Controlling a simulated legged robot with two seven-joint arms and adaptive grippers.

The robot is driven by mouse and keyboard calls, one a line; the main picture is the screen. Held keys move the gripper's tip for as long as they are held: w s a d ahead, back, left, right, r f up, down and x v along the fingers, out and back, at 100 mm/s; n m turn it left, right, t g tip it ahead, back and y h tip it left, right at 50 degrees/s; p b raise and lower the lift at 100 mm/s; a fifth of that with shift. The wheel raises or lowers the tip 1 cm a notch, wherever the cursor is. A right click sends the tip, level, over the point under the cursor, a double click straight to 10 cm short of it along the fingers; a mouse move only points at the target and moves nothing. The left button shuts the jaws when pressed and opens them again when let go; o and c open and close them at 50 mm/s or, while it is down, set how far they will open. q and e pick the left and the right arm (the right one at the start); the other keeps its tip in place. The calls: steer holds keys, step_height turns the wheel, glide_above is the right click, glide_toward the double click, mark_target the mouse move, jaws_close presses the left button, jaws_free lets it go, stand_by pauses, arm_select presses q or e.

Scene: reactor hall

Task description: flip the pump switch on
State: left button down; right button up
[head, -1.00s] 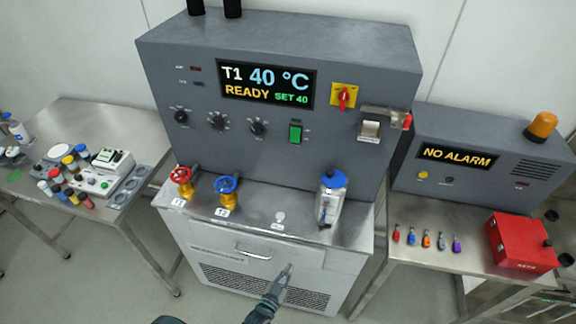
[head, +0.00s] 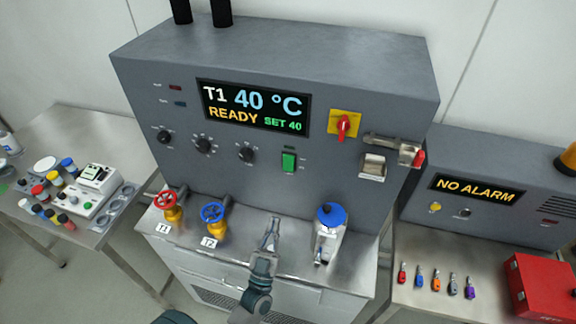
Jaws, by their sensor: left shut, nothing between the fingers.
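My left gripper (head: 273,224) is shut and empty. In the picture it is below the switch and in front of the console's ledge, apart from the switch. My right gripper is not in view.
A blue-capped bottle (head: 328,235) stands right of my left gripper. A blue valve wheel (head: 213,213) and a red one (head: 165,200) stand to its left.

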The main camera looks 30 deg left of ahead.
arm_select(q)
steer(key=p+x, duration=0.1)
steer(key=x, duration=0.3)
steer(key=f+p+x, duration=0.1)
steer(key=x, duration=0.3)
steer(key=w+p+x, duration=0.1)
steer(key=x, duration=0.4)
steer(key=shift+f, duration=0.35)
steer(key=shift+w+a+f, duration=0.1)
steer(key=shift+w+a, duration=0.05)
steer(key=shift+a, duration=0.2)
steer(key=shift+a+f, duration=0.1)
steer(key=shift+a, duration=0.35)
steer(key=shift+d, duration=0.2)
steer(key=shift+w+d+t+b, duration=0.35)
steer(key=shift+d+t+b, duration=0.2)
steer(key=shift+b, duration=0.4)
steer(key=shift+d, duration=0.1)
steer(key=shift+s+f, duration=0.1)
glide_toward(291, 169)
steer(key=shift+v, duration=2.45)
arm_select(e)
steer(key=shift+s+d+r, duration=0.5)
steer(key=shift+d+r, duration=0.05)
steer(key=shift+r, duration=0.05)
